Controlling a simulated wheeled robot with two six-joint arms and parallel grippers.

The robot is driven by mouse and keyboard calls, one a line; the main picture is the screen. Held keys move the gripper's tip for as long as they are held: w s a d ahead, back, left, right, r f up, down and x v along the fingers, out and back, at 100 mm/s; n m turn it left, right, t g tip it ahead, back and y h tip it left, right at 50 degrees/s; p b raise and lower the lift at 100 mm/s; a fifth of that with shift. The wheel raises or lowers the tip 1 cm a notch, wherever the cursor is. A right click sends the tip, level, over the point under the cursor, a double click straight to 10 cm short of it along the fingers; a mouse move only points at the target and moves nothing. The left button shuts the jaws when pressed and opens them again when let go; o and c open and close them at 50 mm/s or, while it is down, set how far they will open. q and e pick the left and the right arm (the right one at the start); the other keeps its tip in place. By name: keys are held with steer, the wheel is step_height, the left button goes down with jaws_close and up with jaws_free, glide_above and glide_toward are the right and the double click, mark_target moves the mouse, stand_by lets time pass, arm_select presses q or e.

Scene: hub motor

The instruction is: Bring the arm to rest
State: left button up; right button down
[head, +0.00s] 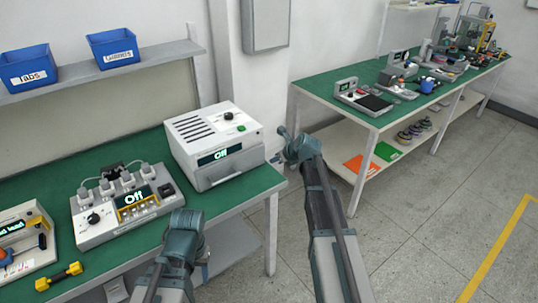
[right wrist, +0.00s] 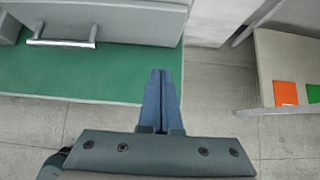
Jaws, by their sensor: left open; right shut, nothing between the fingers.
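My right arm reaches up the head view to a teal wrist. Its gripper (head: 279,159) is small there, near the front right corner of the green-topped bench. In the right wrist view the right gripper (right wrist: 160,100) is shut and empty, its blue fingers together over the bench's green edge, with no object touching them. My left gripper (head: 187,222) is at the end of the left arm, low in the head view in front of the bench. It is open, and its fingers are mostly hidden behind the wrist. I see nothing held in it.
A white box with a drawer (head: 216,145) stands near the right gripper; its handle (right wrist: 62,43) shows in the wrist view. A grey control unit (head: 125,208) is beyond the left arm. A second bench (head: 335,100) is at right, with open floor (head: 420,220) before it.

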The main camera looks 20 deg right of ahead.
steer(key=p+v, duration=0.1)
steer(key=v, duration=0.1)
steer(key=shift+s+d+r, duration=0.1)
steer(key=shift+s+r, duration=0.1)
steer(key=shift+s, duration=0.05)
steer(key=s+a+f+n+g, duration=0.4)
steer(key=s+a+n+g, duration=0.1)
steer(key=s+a+n, duration=0.95)
steer(key=s+a+f+n+g+h, duration=0.1)
steer(key=s+a+n, duration=0.3)
steer(key=s+n, duration=0.4)
steer(key=s+a+f+n+g+h, duration=0.1)
steer(key=s+a+n+g+h, duration=0.1)
steer(key=s+n, duration=0.7)
steer(key=a+n+h, duration=0.1)
steer(key=a+n, duration=0.1)
steer(key=n, duration=0.2)
steer(key=shift+s+a+n+g, duration=0.15)
steer(key=shift+s+n+g, duration=0.05)
steer(key=shift+n+g, duration=0.2)
steer(key=c, duration=1.6)
jaws_free()
